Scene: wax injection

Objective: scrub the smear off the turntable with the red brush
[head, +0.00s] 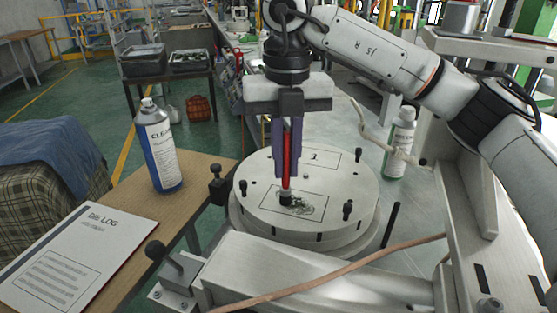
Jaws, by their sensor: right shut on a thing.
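My right gripper (288,168) points straight down over the turntable and is shut on the red brush (287,150). The brush stands upright between the purple fingers, its dark tip at or just above the disc's top. The round pale turntable (260,175) carries several dark pegs and two outlined rectangles, the far one marked 1. A dark scribbled smear (307,205) lies inside the near rectangle, just right of the brush tip, which hides part of that spot. I cannot tell if the tip touches the surface. My left gripper is not in view.
A blue and white spray can (158,147) and a die log sheet (65,250) are on the wooden table at left. A white bottle (400,143) stands behind the turntable at right. A brown hose (330,272) crosses the front. Metal machine parts flank the right side.

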